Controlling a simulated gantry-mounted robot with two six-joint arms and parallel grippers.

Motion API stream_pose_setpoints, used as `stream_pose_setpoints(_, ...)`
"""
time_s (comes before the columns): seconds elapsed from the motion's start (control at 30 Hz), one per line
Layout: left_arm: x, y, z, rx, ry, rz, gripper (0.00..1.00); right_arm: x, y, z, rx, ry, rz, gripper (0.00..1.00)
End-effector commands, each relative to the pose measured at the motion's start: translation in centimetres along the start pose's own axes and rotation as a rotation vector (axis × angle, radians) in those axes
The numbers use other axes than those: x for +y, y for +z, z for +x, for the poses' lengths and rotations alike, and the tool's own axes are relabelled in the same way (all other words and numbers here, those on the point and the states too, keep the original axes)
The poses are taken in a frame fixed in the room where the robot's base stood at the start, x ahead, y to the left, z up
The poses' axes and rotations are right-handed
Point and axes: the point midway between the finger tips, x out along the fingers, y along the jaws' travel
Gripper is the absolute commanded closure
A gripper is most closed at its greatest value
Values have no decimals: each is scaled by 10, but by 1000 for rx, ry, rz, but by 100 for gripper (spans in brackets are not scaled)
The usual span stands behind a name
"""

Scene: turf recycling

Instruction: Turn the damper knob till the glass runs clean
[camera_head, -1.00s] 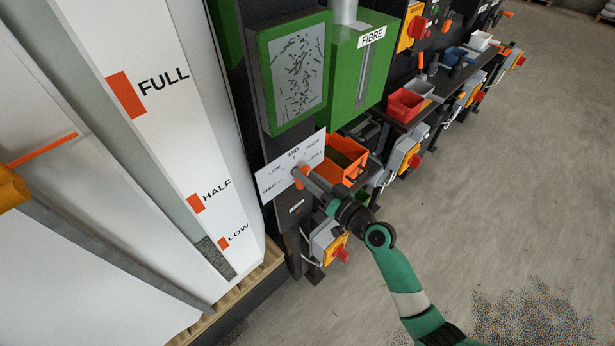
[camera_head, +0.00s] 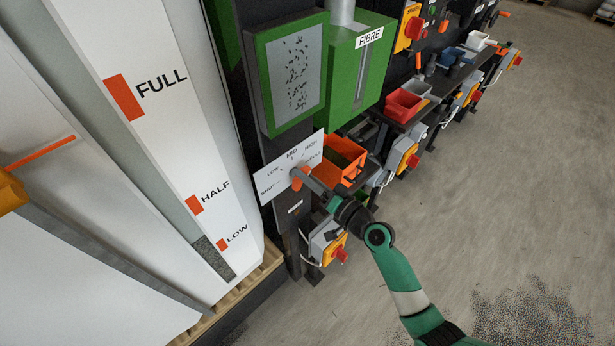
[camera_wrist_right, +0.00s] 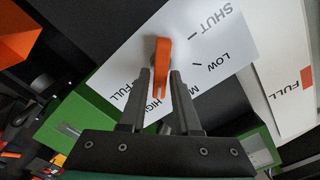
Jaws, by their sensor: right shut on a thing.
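The orange damper knob (camera_head: 297,182) sits on a white dial plate (camera_head: 272,180) marked SHUT, LOW, MID, HIGH and FULL. My right gripper (camera_head: 306,178) is shut on the knob; the right wrist view shows the knob (camera_wrist_right: 162,57) between its two fingers (camera_wrist_right: 160,78). There the knob's narrow end lies by the HIGH mark. The green-framed glass (camera_head: 298,75) above the plate shows small dark specks in a band down its middle, with clearer sides. My left gripper is out of view.
A green FIBRE housing (camera_head: 352,75) stands right of the glass. An orange bin (camera_head: 346,172) is close behind my right gripper. A tall white panel (camera_head: 150,120) with FULL, HALF and LOW marks stands at left. The floor at right is open.

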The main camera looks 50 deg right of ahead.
Motion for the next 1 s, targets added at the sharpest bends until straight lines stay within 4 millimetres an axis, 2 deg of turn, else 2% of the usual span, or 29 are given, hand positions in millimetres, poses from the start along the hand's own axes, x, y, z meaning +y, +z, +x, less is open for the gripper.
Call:
stream_pose_setpoints(0.1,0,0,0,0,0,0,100,0,0,0,0,0,-1,100)
stream_pose_setpoints(0.13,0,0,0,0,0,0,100,0,0,0,0,0,-1,65)
stream_pose_setpoints(0.2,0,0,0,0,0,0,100,0,0,0,0,0,-1,53)
stream_pose_setpoints(0.23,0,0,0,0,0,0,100,0,0,0,0,0,-1,50)
stream_pose_setpoints(0.5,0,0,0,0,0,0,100,0,0,-1,0,0,-2,50)
stream_pose_setpoints(0.63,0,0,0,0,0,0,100,1,0,-11,0,2,-2,50)
stream_pose_setpoints(1.0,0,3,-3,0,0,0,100,2,1,-93,2,3,-1,50)
